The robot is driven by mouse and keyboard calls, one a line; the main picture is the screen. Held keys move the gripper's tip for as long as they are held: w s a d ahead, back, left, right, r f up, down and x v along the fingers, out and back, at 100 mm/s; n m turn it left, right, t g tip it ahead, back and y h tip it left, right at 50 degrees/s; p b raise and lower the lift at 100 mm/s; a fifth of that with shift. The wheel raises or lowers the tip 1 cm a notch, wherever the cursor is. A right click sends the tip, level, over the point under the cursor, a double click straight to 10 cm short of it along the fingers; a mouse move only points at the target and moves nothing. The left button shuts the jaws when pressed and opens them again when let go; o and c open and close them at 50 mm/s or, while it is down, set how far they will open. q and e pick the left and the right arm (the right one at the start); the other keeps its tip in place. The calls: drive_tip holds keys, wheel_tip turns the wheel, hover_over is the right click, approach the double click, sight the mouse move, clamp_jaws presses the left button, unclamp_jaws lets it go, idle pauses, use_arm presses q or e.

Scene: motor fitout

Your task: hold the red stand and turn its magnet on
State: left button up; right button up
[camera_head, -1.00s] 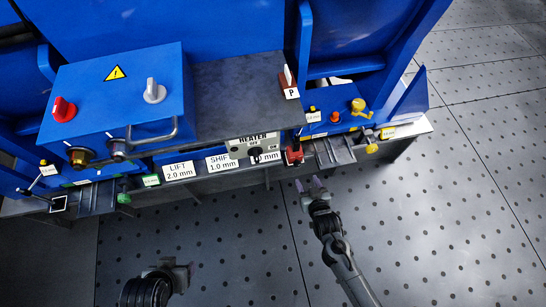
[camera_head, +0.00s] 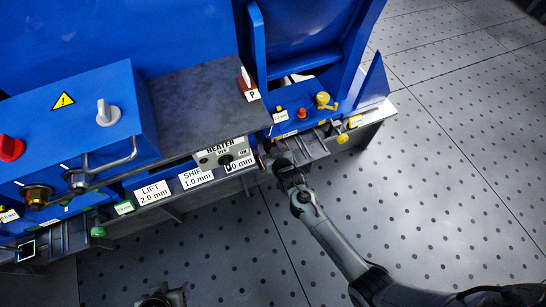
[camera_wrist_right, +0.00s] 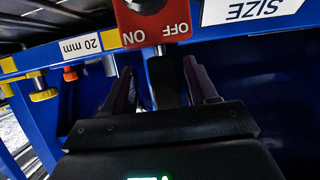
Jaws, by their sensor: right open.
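The red stand (camera_wrist_right: 153,32) shows in the right wrist view as a red block marked ON and OFF, with a dark rounded knob on its front. A dark post (camera_wrist_right: 165,85) runs below it. My right gripper (camera_wrist_right: 162,85) is open, with one finger on each side of the post; I cannot tell if they touch it. In the head view my right gripper (camera_head: 279,162) is at the bench edge and mostly hides the stand. My left gripper (camera_head: 165,294) is cut off at the bottom edge, away from the stand, and its jaws are unclear.
The heater panel (camera_head: 222,155) and white labels line the bench edge left of my right gripper. A block marked P (camera_head: 247,85) stands on the dark bench top (camera_head: 195,100). Yellow knobs (camera_head: 323,101) are to the right. The dotted floor (camera_head: 410,190) is clear.

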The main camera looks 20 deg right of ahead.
drive_tip(key=shift+w+f, duration=0.35)
drive_tip(key=shift+w, duration=0.15)
drive_tip(key=shift+w+a+f+b, duration=0.15)
drive_tip(key=shift+w+a+b, duration=0.2)
drive_tip(key=shift+w+b, duration=0.25)
drive_tip(key=shift+d, duration=0.1)
clamp_jaws()
idle(0.6)
